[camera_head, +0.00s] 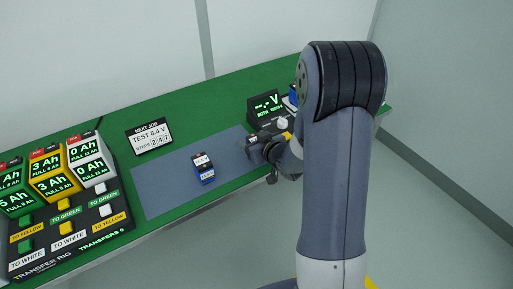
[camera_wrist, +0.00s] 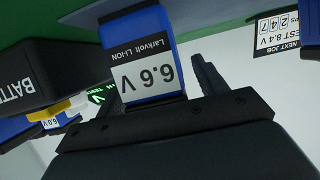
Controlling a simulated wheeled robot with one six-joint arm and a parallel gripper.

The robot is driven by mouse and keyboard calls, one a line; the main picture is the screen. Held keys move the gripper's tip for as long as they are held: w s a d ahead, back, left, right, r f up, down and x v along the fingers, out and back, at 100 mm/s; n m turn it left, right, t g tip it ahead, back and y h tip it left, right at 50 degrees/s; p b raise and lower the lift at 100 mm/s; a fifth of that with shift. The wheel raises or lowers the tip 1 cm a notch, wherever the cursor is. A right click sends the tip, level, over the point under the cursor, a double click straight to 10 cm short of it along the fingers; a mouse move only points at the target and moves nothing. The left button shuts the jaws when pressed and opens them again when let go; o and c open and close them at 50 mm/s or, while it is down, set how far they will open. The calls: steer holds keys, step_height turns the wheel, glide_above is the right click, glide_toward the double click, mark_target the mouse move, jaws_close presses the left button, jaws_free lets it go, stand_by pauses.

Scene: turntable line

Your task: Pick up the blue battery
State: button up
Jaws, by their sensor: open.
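A blue battery (camera_head: 204,175) with a white label stands on the grey mat (camera_head: 160,195) in the head view. My gripper (camera_head: 265,152) is to its right, apart from it and partly hidden by my arm. In the wrist view a blue battery (camera_wrist: 146,75) is upside down in the picture, labelled 6.6 V Larkvolt Li-ION. It lies in front of my open gripper (camera_wrist: 160,85). One finger shows to its right; the other is largely hidden. Another blue battery (camera_wrist: 50,123) shows at the left edge, and a blue piece (camera_head: 293,95) is partly hidden behind my arm.
A tester (camera_head: 266,103) with a green display stands behind my gripper. A black box (camera_wrist: 45,75) lettered BATT is close at left in the wrist view. A TEST 8.4 V sign (camera_head: 149,137) stands behind the mat. The transfer rig (camera_head: 70,235) fills the left. The mat's left part is clear.

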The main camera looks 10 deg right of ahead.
steer(key=shift+c, duration=0.4)
steer(key=c, duration=1.2)
steer(key=shift+r, duration=0.1)
